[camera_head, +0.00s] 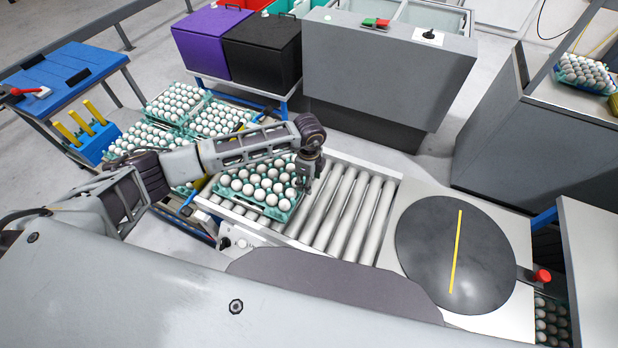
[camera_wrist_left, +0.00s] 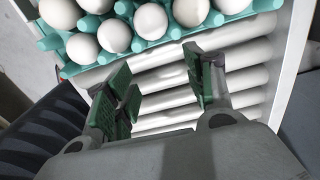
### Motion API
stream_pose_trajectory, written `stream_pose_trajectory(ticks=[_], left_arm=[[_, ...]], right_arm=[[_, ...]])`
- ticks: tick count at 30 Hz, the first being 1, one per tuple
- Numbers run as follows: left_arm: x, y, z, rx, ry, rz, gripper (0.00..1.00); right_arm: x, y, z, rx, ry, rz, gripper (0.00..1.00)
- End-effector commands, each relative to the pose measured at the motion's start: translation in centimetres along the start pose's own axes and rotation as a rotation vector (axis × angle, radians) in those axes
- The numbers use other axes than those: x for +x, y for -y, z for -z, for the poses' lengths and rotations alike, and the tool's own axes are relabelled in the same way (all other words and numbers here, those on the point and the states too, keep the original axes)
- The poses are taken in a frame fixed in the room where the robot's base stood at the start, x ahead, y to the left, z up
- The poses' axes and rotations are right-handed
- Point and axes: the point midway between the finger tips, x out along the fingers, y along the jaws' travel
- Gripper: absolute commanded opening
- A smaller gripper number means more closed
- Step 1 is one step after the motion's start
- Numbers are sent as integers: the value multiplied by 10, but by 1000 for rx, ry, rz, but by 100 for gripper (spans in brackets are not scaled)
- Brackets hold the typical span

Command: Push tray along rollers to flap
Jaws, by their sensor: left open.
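A teal tray (camera_head: 286,213) full of white eggs sits at the left end of the roller conveyor (camera_head: 352,208). My left gripper (camera_head: 308,182) is at the tray's right edge, pointing down over the rollers. In the left wrist view the left gripper (camera_wrist_left: 165,82) is open, with bare rollers (camera_wrist_left: 163,103) between its fingers. The tray edge (camera_wrist_left: 172,33) lies just beyond the fingertips there; I cannot tell if they touch. At the right end of the rollers is a flat plate with a round dark disc (camera_head: 425,245) marked by a yellow stripe. My right gripper is not in view.
Several more egg trays (camera_head: 180,118) stand behind my left arm. A grey machine (camera_head: 385,65) and purple (camera_head: 208,45) and black (camera_head: 262,50) boxes stand behind the conveyor. A red knob (camera_head: 542,276) is right of the disc. The rollers right of the tray are clear.

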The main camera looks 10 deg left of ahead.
Motion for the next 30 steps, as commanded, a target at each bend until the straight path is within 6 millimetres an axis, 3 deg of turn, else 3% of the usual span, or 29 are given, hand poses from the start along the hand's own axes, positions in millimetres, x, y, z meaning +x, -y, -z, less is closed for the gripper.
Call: stream_pose_trajectory(ticks=[18,30], left_arm=[[56,0,0,-1,0,0,54],[70,-1,0,0,0,-2,54]], right_arm=[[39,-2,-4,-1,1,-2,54],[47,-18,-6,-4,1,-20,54]])
